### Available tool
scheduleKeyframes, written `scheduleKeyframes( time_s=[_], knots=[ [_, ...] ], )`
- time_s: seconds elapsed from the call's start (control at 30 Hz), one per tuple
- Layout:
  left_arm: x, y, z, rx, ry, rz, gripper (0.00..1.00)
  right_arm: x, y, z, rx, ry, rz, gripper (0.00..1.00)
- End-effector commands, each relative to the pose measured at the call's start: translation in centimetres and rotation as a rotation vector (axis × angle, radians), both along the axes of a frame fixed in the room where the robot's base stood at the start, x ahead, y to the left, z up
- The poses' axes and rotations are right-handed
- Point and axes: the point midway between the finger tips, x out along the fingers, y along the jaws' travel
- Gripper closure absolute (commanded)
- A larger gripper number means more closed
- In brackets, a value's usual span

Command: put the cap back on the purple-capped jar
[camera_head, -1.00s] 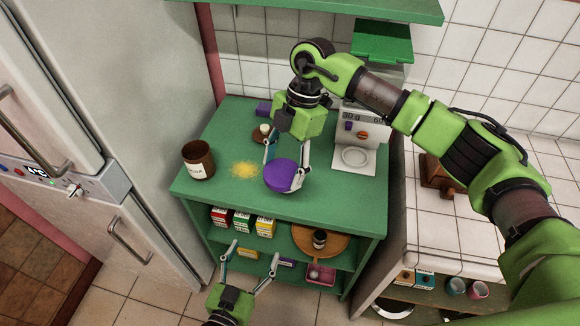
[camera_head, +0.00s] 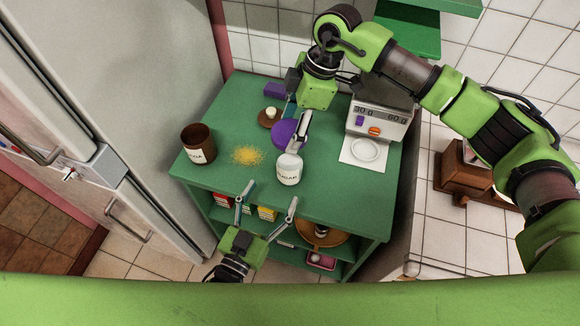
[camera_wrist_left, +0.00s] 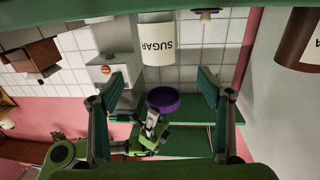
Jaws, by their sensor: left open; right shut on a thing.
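The white jar labelled SUGAR (camera_head: 288,174) stands upright near the front of the green shelf top. It also shows upside down in the left wrist view (camera_wrist_left: 157,50). The purple cap (camera_head: 284,133) is off the jar, held by my right gripper (camera_head: 296,124), which is shut on it. In the left wrist view the cap (camera_wrist_left: 163,99) appears above the jar's mouth level, apart from it. My left gripper (camera_head: 270,195) is open and empty at the shelf's front edge, its fingers pointing toward the jar. The far side of the cap is hidden.
A brown canister (camera_head: 198,145) stands at the left of the top, with yellow powder (camera_head: 247,155) spilled beside it. A scale (camera_head: 378,122) stands at the right. A brown lid with a pale knob (camera_head: 270,116) and a purple block (camera_head: 278,90) lie at the back.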

Motion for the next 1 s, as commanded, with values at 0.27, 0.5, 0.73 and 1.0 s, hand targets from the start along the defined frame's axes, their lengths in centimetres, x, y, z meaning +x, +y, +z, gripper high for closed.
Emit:
scheduleKeyframes(
  time_s=[0.27,0.5,0.73,1.0],
  knots=[
    [4.4,-1.9,0.1,-0.002,-0.002,0.001,0.29,0.0,0.0,0.0,0.000,0.000,0.000,0.52],
    [8.3,-3.6,0.1,-0.001,-0.002,0.000,0.29,0.0,0.0,0.0,0.000,0.000,0.001,0.52],
    [10.2,-4.4,0.0,-0.001,-0.001,0.000,0.29,0.0,0.0,0.0,0.000,0.000,0.001,0.52],
    [10.4,-4.6,0.0,-0.001,0.001,0.000,0.29,0.0,0.0,0.0,0.000,0.000,0.001,0.52]
  ],
)
